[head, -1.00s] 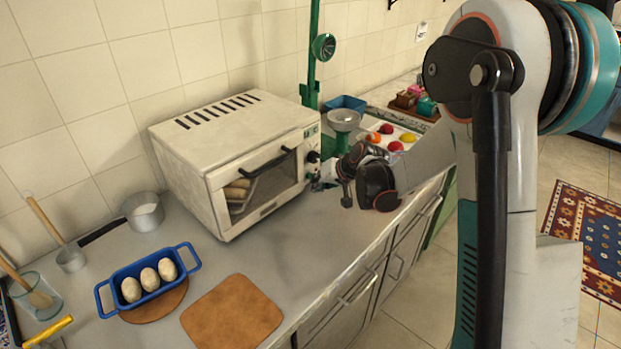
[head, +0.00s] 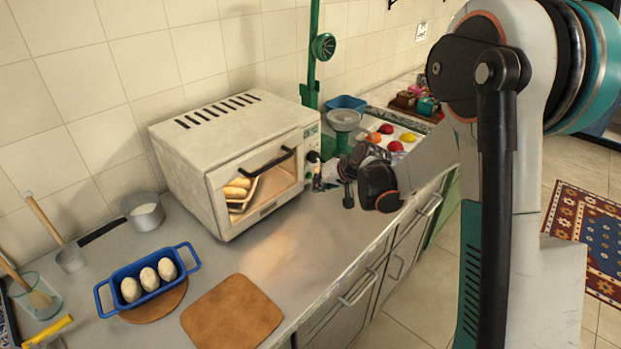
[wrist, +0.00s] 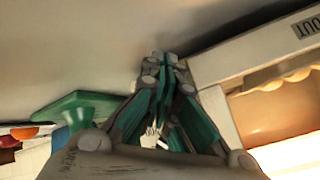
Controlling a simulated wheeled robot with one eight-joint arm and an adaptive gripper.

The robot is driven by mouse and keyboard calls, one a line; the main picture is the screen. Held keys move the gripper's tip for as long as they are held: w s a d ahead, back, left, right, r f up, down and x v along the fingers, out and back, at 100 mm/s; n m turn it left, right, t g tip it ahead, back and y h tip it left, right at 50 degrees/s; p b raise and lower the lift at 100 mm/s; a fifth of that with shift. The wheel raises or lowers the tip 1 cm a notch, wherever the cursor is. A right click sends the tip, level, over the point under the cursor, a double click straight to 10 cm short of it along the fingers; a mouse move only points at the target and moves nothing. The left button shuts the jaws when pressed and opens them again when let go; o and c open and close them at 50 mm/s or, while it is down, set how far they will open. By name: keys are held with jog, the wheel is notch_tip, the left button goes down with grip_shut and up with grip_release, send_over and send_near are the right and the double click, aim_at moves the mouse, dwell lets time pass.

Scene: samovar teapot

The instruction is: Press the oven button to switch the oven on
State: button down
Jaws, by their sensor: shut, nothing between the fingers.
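The white toaster oven (head: 180,160) stands on the counter with its door closed. My gripper (head: 318,184) is shut and empty at the lower right of the oven's front, by the control panel (head: 312,155). The button itself is too small or hidden behind the gripper to make out. In the wrist view my closed fingers (wrist: 163,62) are close beside the oven's edge, and the oven's lit opening (wrist: 280,115) is at the right. I cannot tell whether the fingertips touch the panel.
A blue dish with pale dough pieces (head: 111,281), a brown board (head: 232,315) and a pot (head: 145,212) are on the counter. A green scale (head: 336,139) and a tray of colourful produce (head: 418,134) stand beyond my gripper.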

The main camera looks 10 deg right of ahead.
jog(key=shift+s+d, duration=0.2)
jog(key=shift+s, duration=0.15)
jog(key=shift+s+d+b, duration=0.15)
jog(key=shift+s+d, duration=0.75)
jog(key=shift+s, duration=0.35)
jog(key=shift+s+d+b, duration=0.15)
jog(key=shift+s+d, duration=0.75)
jog(key=shift+s, duration=0.3)
